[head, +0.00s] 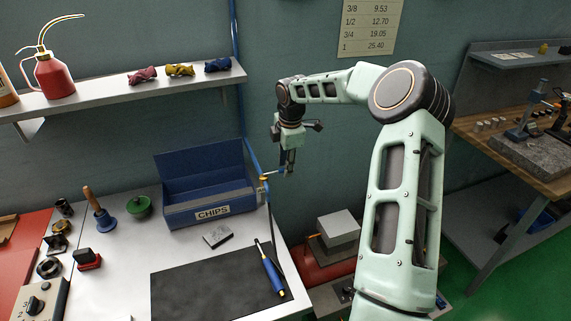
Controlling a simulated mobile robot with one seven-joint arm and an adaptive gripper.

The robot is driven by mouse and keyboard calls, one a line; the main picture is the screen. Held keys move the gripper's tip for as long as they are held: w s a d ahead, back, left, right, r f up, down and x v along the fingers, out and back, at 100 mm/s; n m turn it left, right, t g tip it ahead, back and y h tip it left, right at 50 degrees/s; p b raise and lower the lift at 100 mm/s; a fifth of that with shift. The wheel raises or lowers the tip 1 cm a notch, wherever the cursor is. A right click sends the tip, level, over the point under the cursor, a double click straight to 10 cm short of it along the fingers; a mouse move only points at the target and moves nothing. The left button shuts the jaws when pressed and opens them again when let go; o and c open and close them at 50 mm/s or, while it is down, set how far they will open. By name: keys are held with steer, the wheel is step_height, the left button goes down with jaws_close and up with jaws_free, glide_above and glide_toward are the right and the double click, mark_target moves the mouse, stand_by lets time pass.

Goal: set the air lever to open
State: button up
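The lever's exact angle is too small to read. My gripper (288,169) points down just right of this fitting, its tips near the piece's outer end. I cannot tell whether they touch it, or how far apart the fingers are.
The blue CHIPS box (180,208) stands left of the valve. A black mat (205,292) with a blue-handled tool (270,270) lies in front. A shelf (110,95) with a red oil can (54,77) is at upper left. A grey block (338,229) stands low on the right.

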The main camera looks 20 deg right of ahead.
jaws_close()
stand_by(0.4)
steer(key=shift+s+f, duration=0.1)
steer(key=s+a+m+g+h+b, duration=0.2)
steer(key=s+a+m+b, duration=0.3)
steer(key=m, duration=1.3)
steer(key=shift+s+a+b, duration=0.3)
steer(key=shift+s+a, duration=0.35)
steer(key=shift+a, duration=0.7)
jaws_free()
